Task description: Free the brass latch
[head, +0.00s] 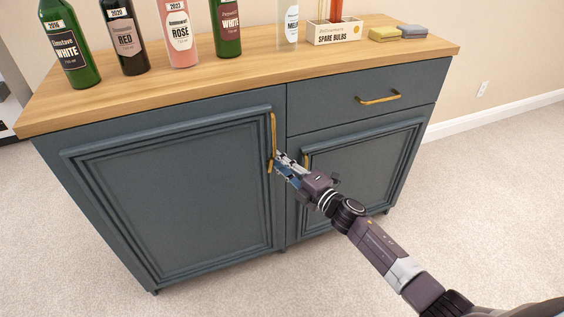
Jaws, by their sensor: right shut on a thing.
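A long upright brass handle (273,130) is on the right edge of the cabinet's left door (175,195). A small slanted brass piece, seemingly the brass latch (269,166), shows just below it, by the gap between the doors. My right gripper (279,160) reaches in from the lower right and is shut at this piece. Its fingertips partly cover the spot, so the exact grip is hidden. The left door looks shut. My left gripper is not in view.
The right door (355,175) has its own brass handle (306,161), close to my right gripper. A drawer (365,98) is above it. Several bottles, a spare bulbs box (334,36) and two sponges stand on the wooden top (240,75). The carpet in front is clear.

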